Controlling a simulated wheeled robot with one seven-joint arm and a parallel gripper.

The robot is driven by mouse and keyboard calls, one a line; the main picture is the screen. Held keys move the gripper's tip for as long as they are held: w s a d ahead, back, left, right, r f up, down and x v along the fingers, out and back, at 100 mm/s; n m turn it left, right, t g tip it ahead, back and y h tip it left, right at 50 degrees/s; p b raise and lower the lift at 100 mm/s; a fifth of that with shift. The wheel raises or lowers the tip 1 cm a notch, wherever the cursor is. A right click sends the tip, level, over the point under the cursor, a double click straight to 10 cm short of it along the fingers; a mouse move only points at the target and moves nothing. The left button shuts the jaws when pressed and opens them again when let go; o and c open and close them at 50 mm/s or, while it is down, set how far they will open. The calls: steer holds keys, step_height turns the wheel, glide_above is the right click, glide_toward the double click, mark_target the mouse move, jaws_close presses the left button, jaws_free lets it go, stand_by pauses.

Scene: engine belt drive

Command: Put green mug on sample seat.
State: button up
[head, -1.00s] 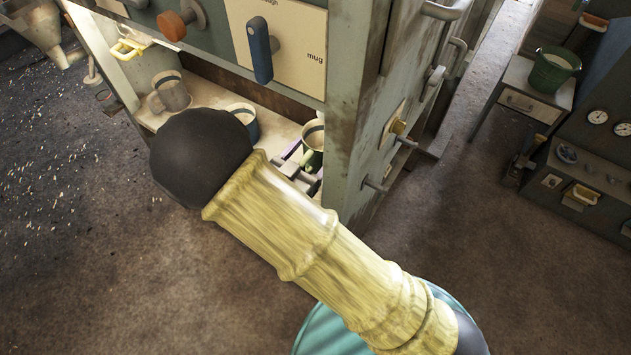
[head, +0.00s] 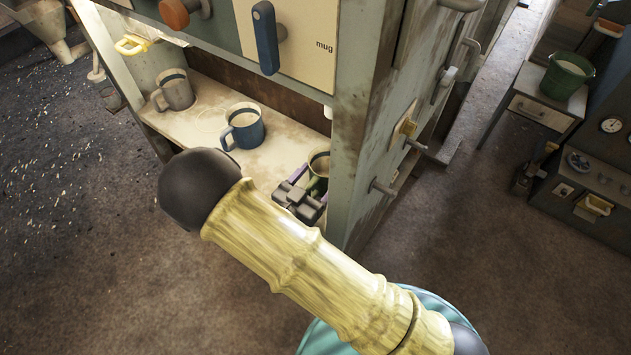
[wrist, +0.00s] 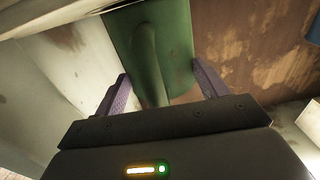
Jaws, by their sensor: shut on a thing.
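The green mug (head: 319,165) is at the right end of the shelf bay in the head view, beside the cabinet's corner post. My gripper (head: 309,188) is shut on it. In the wrist view the mug (wrist: 176,45) fills the space between the purple fingers, its handle facing the wrist camera. In the head view the mug looks roughly upright; the gripper hides its lower part, so I cannot tell whether it touches the shelf. I cannot clearly identify the sample seat; a faint ring shows on the shelf left of the blue mug.
A blue mug (head: 246,130) stands mid-shelf (head: 203,108), and a grey mug (head: 175,92) stands at its left end. A cabinet post (head: 352,135) borders the bay on the right. A panel with a blue lever (head: 265,38) overhangs the bay. A green bucket (head: 567,75) stands far right.

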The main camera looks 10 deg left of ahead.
steer(key=shift+s+f, duration=0.1)
steer(key=shift+d, duration=0.25)
steer(key=o, duration=1.1)
steer(key=shift+a+f, duration=0.1)
steer(key=shift+c, duration=0.2)
steer(key=shift+s+a, duration=0.1)
steer(key=shift+s, duration=0.05)
steer(key=p+v, duration=0.2)
steer(key=v, duration=0.9)
steer(key=shift+s+a, duration=0.15)
steer(key=shift+s, duration=0.1)
